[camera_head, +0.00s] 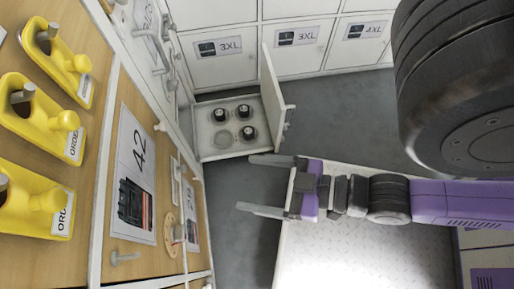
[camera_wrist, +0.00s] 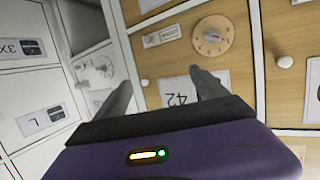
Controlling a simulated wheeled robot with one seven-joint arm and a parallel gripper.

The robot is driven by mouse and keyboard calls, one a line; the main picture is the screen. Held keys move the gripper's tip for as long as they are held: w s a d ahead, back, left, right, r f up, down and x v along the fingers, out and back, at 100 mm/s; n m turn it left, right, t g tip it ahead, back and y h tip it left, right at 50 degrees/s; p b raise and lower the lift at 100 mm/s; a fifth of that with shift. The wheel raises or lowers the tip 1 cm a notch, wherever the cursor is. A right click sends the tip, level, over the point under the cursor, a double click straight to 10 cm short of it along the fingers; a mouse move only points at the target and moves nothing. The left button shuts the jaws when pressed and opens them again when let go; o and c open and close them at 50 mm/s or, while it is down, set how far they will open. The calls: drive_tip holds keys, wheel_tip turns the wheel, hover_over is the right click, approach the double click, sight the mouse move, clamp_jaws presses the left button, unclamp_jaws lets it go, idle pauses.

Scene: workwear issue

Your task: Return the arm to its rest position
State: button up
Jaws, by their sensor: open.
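My gripper (camera_head: 258,185) is open and empty, with two grey fingers spread apart in the head view. It reaches left from my purple arm, above a pale patterned surface and the grey floor. The wrist view also shows my gripper (camera_wrist: 163,92), its fingers pointing toward wooden cabinet fronts, with nothing between them. Whether the fingertips touch any front cannot be told, but they look apart from them in the head view.
Wooden fronts with a 42 label (camera_head: 133,175) line the left. Yellow holders (camera_head: 35,120) sit at far left. White lockers (camera_head: 215,68) stand behind. Grey floor (camera_head: 335,100) is clear.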

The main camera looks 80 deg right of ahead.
drive_tip(key=shift+a+r+y, duration=0.25)
drive_tip(key=shift+r+y, duration=0.05)
drive_tip(key=shift+r, duration=0.6)
wheel_tip(320, 180, up, 34)
drive_tip(key=p, duration=3.4)
drive_tip(key=shift+r, duration=0.2)
